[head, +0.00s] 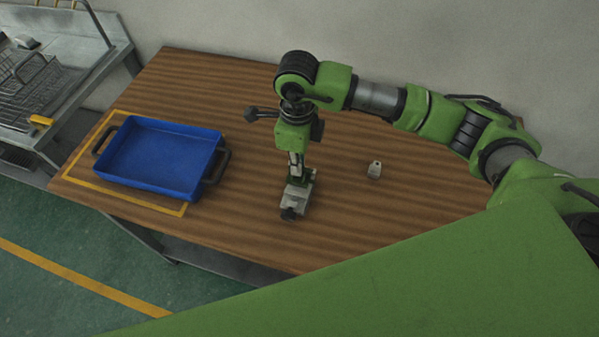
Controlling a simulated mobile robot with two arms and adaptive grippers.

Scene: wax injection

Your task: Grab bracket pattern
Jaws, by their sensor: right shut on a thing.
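My right gripper (297,178) points down over the middle of the wooden table and is shut on a grey block-like piece (297,197). A dark round part shows at the near end of this piece. I cannot tell from this view whether the piece is a bracket pattern or whether it touches the table. My left gripper is not in view.
A blue tray (213,165) with dark handles sits empty inside a yellow outline on the table's left. A metal bench (110,57) with a wire basket (40,85) stands at the far left. The wooden table (245,215) is clear between the tray and the gripper.

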